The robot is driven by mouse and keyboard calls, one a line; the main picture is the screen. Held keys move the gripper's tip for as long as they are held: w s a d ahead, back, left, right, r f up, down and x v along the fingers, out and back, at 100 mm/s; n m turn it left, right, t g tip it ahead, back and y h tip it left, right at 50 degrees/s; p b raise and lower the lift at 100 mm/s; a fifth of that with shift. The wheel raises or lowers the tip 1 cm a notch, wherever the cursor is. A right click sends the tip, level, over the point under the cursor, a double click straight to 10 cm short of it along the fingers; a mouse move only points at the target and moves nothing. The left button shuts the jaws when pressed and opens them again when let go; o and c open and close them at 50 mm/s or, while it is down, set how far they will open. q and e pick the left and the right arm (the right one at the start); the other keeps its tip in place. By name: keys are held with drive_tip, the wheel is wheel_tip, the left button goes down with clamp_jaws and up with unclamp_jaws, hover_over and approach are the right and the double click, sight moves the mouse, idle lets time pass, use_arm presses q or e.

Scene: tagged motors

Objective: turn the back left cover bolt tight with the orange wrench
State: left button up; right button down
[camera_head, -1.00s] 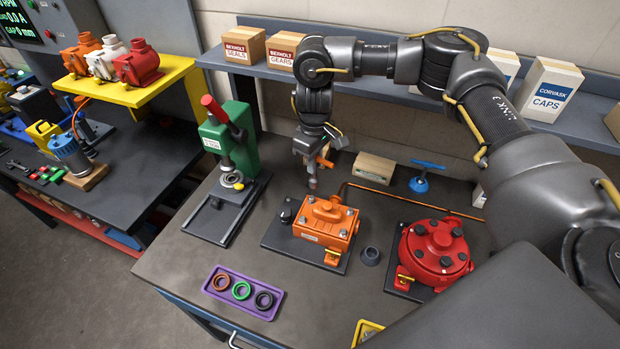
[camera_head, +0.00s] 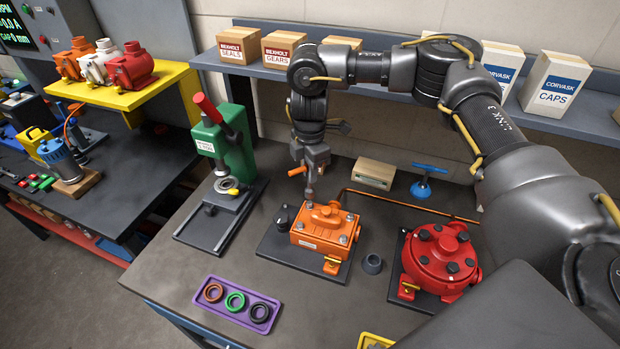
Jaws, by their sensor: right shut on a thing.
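The orange housing (camera_head: 325,228) sits on a dark base plate on the bench, with grey bolts around its cover. My right gripper (camera_head: 312,166) points down over its back left corner. It is shut on the orange wrench (camera_head: 297,171), whose orange end sticks out to the left of the jaws. A grey shaft (camera_head: 309,190) reaches down from the gripper to the back left bolt area. That bolt is mostly hidden, and I cannot tell whether the wrench is seated on it. My left gripper is not in view.
A red round housing (camera_head: 440,255) stands to the right, with a small dark cup (camera_head: 373,263) between. A green press (camera_head: 226,150) stands left. A purple tray (camera_head: 236,304) with rings lies in front. A blue valve handle (camera_head: 421,187) and a box (camera_head: 374,173) are behind.

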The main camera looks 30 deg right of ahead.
sight(309, 188)
drive_tip(key=shift+w+f+n+b, duration=0.1)
drive_tip(key=shift+f+n+b, duration=0.35)
drive_tip(key=shift+n+b, duration=0.35)
drive_tip(key=shift+a+r+n+p, duration=0.1)
drive_tip(key=shift+r+n+p, duration=0.35)
drive_tip(key=shift+n+p, duration=0.5)
drive_tip(key=n, duration=0.2)
drive_tip(key=shift+f+n+p, duration=0.2)
drive_tip(key=shift+n+p, duration=0.15)
drive_tip(key=shift+p, duration=0.05)
drive_tip(key=n, duration=0.4)
drive_tip(key=shift+f+n, duration=0.3)
drive_tip(key=shift+n, duration=0.1)
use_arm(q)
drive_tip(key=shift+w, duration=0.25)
use_arm(e)
drive_tip(key=n, duration=0.4)
drive_tip(key=shift+f, duration=0.25)
drive_tip(key=shift+n, duration=0.3)
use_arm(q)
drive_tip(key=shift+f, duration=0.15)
use_arm(e)
drive_tip(key=shift+f, duration=0.2)
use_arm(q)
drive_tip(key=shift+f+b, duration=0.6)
use_arm(e)
drive_tip(key=shift+f, duration=1.05)
